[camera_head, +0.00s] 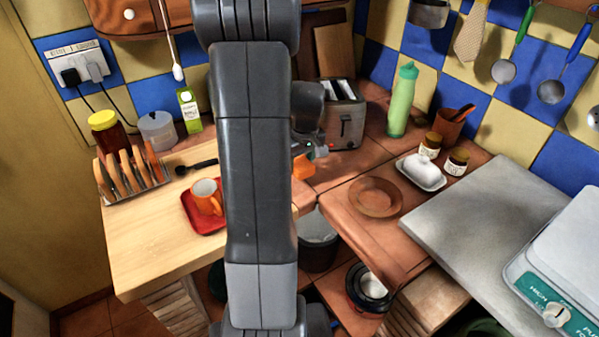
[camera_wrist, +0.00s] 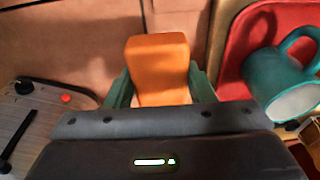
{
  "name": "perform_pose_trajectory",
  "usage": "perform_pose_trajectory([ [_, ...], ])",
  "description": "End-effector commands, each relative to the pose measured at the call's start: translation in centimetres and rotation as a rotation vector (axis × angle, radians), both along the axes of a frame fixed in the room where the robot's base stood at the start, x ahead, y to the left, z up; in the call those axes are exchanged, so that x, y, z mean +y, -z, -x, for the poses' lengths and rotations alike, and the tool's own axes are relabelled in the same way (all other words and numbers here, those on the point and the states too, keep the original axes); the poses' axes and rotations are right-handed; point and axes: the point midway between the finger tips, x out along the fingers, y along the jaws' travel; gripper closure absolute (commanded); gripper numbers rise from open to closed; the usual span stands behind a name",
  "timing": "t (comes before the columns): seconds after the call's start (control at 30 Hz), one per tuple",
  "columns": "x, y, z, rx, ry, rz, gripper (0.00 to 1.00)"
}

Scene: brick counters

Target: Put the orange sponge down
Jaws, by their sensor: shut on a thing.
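The orange sponge (camera_wrist: 158,58) is an upright-looking block between the two green fingers of my gripper (camera_wrist: 160,88) in the wrist view. My gripper is shut on it. In the head view only a small part of the sponge (camera_head: 303,168) shows beside my arm, over the tiled counter between the toaster and the wooden board. My arm hides most of the gripper there. I cannot tell whether the sponge touches the counter.
In the wrist view a teal mug (camera_wrist: 283,82) on a red tray (camera_wrist: 238,48) is close on the right, and the toaster (camera_wrist: 40,115) is at lower left. In the head view a brown plate (camera_head: 376,197) lies right of the sponge. Bare tiles (camera_head: 335,170) lie between.

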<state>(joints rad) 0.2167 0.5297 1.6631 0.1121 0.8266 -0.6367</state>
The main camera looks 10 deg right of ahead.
Motion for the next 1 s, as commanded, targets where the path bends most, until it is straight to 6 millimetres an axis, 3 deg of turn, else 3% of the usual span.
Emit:
perform_pose_trajectory([
  [0.3, 0.0, 3.8, 0.0, 0.002, 0.001, 0.000, 0.72],
  [0.77, 0.0, 4.7, 0.0, -0.001, 0.000, 0.001, 0.72],
  [0.8, 0.0, 4.7, 0.0, -0.001, 0.000, 0.001, 0.47],
  [0.9, 0.0, 4.6, 0.0, 0.001, 0.001, -0.001, 0.29],
  [1.0, 0.1, 4.7, 0.1, 0.003, 0.001, -0.001, 0.29],
])
